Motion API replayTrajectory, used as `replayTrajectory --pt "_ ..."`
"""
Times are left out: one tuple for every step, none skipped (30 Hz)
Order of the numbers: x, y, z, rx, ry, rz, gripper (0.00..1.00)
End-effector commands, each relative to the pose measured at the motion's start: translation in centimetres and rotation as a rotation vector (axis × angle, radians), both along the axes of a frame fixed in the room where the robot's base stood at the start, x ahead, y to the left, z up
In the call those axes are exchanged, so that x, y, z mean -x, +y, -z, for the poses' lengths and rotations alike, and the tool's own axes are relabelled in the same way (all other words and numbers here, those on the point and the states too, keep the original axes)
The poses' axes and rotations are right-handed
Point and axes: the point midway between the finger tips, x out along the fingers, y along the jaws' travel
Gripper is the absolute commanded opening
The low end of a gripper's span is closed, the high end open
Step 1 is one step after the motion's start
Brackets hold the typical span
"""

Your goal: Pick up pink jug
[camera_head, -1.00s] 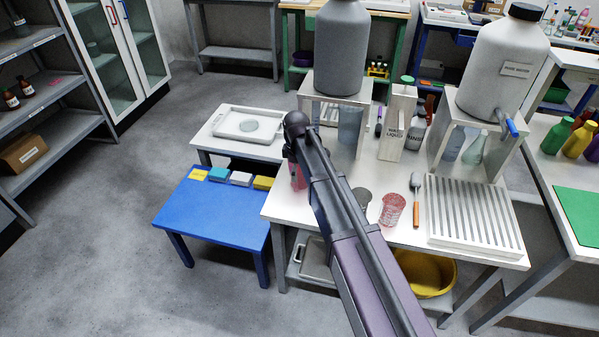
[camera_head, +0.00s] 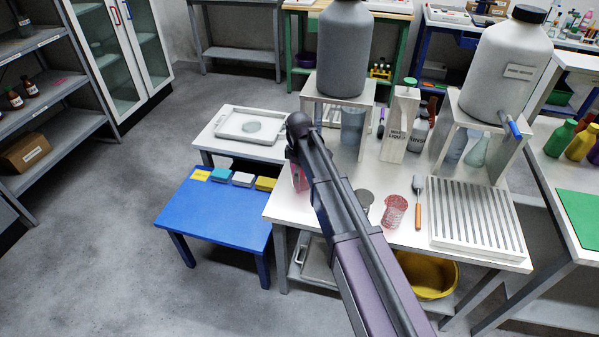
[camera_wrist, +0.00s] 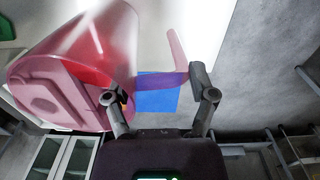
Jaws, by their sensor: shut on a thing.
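The pink jug (camera_wrist: 72,62) is see-through and fills the left of the wrist view, looking tilted there. Its handle (camera_wrist: 176,52) reaches in between the fingers of my gripper (camera_wrist: 158,88), which is shut on the jug. In the head view my arm hides most of the jug; a pink part of it (camera_head: 298,178) shows at the left edge of the white table. I cannot tell whether its base touches the table.
On the white table (camera_head: 335,232) are a red beaker (camera_head: 394,212), a grey cup (camera_head: 364,200), an orange-handled tool (camera_head: 417,205) and a slatted rack (camera_head: 475,218). A large grey container (camera_head: 345,48) stands on a stand behind. A low blue table (camera_head: 215,220) is at left.

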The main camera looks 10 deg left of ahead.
Motion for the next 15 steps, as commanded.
replayTrajectory --pt "-0.02 0.0 -0.04 0.0 0.0 0.0 0.12" --pt "-0.02 0.0 -0.06 0.0 0.0 0.0 0.12" --pt "-0.02 0.0 -0.1 0.0 0.0 0.0 0.12" --pt "-0.02 0.0 -0.13 0.0 0.0 0.0 0.12" --pt "-0.02 0.0 -0.17 0.0 -0.001 0.0 0.12" --pt "-0.02 0.0 -0.24 0.0 -0.001 0.0 0.12" --pt "-0.02 0.0 -0.29 0.0 -0.001 0.0 0.12" --pt "-0.02 0.0 -0.35 0.0 -0.001 0.0 0.12" --pt "-0.02 0.0 -0.43 0.0 -0.001 0.0 0.12" --pt "-0.02 0.0 -0.5 0.0 -0.001 0.0 0.12" --pt "-0.02 0.0 -0.57 0.0 -0.001 0.0 0.12" --pt "-0.02 0.0 -0.68 0.0 -0.001 0.0 0.12" --pt "-0.02 0.0 -0.77 0.0 -0.001 0.0 0.12" --pt "-0.02 0.0 -0.86 0.0 -0.001 0.0 0.12" --pt "-0.02 0.0 -1.0 0.0 -0.001 0.0 0.12"
